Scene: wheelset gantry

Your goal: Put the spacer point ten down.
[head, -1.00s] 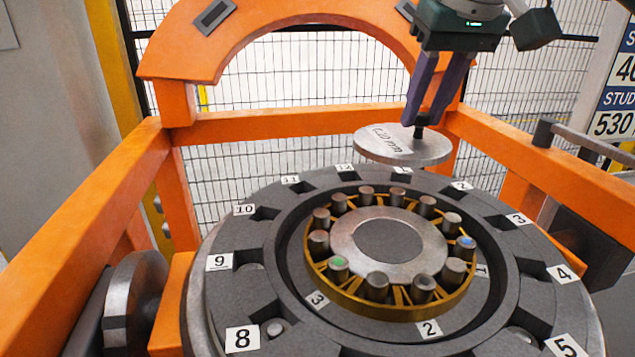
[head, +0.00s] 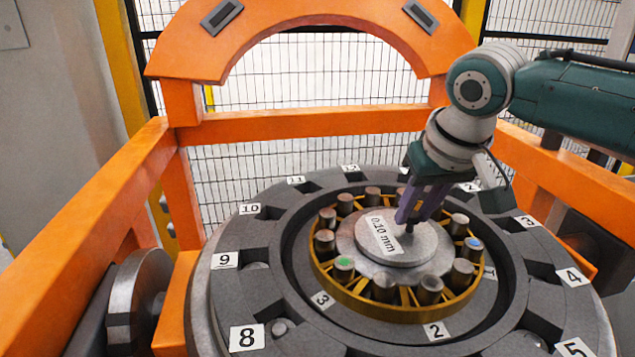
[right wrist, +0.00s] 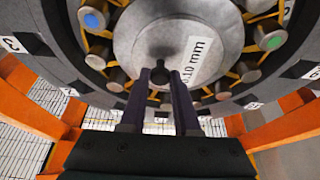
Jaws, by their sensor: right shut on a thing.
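The spacer (head: 398,247) is a grey disc with a white label reading 0.10 mm. In the head view it is over the middle of the wheelset hub, inside the ring of studs, and looks level. I cannot tell whether it touches the hub face. My right gripper (head: 409,226) is shut on the small knob at the spacer's centre. In the right wrist view the spacer (right wrist: 150,40) lies beyond the two dark fingers (right wrist: 161,78), which close on the knob. My left gripper is not in view.
A yellow ring (head: 375,310) with several studs, one green-topped and one blue-topped, surrounds the spacer. A grey outer ring (head: 240,285) with numbered slots lies around it. An orange gantry frame (head: 300,123) with an arch (head: 180,45) stands behind and at both sides.

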